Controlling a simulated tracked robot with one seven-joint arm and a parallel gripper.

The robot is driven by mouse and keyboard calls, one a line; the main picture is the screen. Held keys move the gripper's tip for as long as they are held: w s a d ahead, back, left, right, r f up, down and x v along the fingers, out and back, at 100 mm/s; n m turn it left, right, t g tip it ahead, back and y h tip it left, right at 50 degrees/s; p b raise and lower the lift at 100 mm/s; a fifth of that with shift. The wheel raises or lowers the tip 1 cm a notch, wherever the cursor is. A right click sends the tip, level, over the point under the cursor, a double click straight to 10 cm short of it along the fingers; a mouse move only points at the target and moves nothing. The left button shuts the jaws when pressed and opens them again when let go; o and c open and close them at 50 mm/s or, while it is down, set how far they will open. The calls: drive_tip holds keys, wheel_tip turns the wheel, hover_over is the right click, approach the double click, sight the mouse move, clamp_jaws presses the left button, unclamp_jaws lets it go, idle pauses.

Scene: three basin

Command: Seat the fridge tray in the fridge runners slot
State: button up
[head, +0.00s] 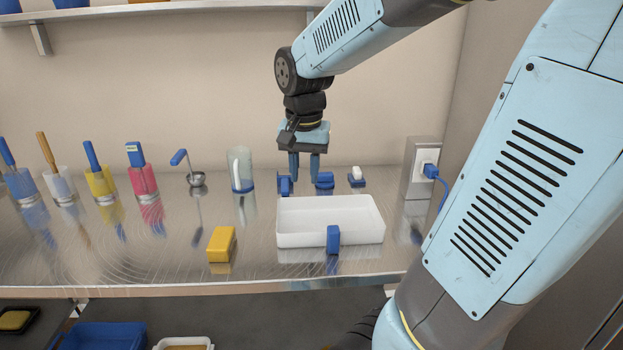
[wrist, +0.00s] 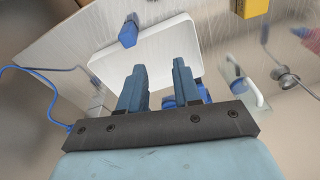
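The fridge tray appears to be the white, shallow, open tray (head: 296,241) with a blue handle (head: 333,238) on its front wall. It sits flat on the metal counter near the front edge. In the wrist view the tray (wrist: 170,45) lies beyond my fingers, with its blue handle (wrist: 128,31) at the far side. My gripper (head: 304,174) points down above and behind the tray, apart from it. Its two fingers (wrist: 158,88) stand apart with nothing between them. I cannot make out the fridge runners slot in either view.
Small blue-based items (head: 324,181) stand behind the tray. A clear jug (head: 241,168), a ladle (head: 186,167) and coloured holders with tools line the left. A yellow block (head: 221,244) lies left of the tray. A wall socket box (head: 421,165) with a blue cable stands right.

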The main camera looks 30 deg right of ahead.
drive_tip(key=s+a+r+n+t, duration=0.2)
drive_tip(key=s+n, duration=0.1)
drive_tip(key=s, duration=0.2)
drive_tip(key=s+a+r+n+t, duration=0.2)
drive_tip(key=s+n, duration=0.2)
drive_tip(key=s, duration=0.2)
drive_tip(key=shift+y, duration=0.3)
